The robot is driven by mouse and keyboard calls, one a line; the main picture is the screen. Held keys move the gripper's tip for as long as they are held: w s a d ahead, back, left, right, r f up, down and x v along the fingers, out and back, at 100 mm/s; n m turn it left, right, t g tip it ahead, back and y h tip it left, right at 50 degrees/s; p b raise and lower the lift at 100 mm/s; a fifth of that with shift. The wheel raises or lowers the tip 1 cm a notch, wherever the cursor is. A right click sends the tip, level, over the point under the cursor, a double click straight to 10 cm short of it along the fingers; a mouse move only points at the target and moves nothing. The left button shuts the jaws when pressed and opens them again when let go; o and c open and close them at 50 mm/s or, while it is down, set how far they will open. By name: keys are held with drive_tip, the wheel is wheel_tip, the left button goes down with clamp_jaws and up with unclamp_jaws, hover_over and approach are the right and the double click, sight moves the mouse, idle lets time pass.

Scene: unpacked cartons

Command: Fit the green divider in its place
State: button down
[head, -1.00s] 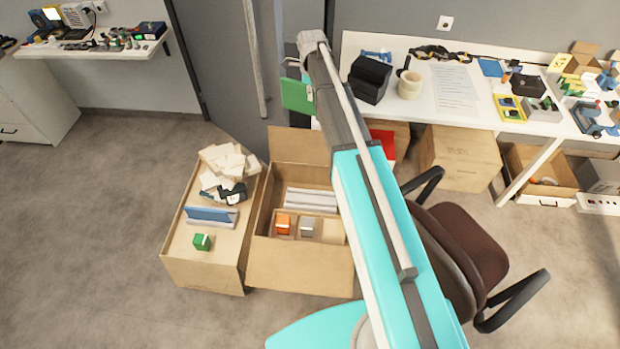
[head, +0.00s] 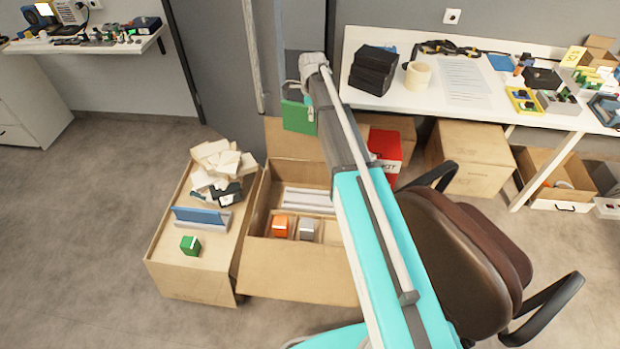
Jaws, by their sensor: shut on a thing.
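The green divider (head: 298,117) is a flat green panel, held up in the air above the back of the open carton. My gripper (head: 303,92) is at the far end of my arm, at the panel's upper edge; its fingers are small and partly hidden behind my arm. The open carton (head: 293,272) stands on the floor below, its back flap raised. Inside are pale slotted strips (head: 305,198), an orange block (head: 280,226) and a grey block (head: 307,228) in front compartments. My arm hides the carton's right side.
A closed carton (head: 190,274) to the left carries a blue panel in a grey holder (head: 202,219), a green cube (head: 190,245), crumpled paper (head: 220,160) and a dark device. An office chair (head: 455,260) stands right; a white worktable (head: 450,95) is behind.

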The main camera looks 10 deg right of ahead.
wheel_tip(320, 180, down, 29)
drive_tip(key=n+b, duration=0.2)
drive_tip(key=b, duration=2.5)
drive_tip(key=shift+d+b, duration=0.15)
drive_tip(key=shift+b, duration=0.15)
wheel_tip(320, 180, down, 4)
drive_tip(key=b, duration=0.4)
drive_tip(key=shift+s+f, duration=0.1)
drive_tip(key=shift+f, duration=0.05)
drive_tip(key=shift+s, duration=0.1)
drive_tip(key=shift+f+b, duration=2.3)
drive_tip(key=shift+b, duration=0.25)
drive_tip(key=c, duration=0.7)
unclamp_jaws()
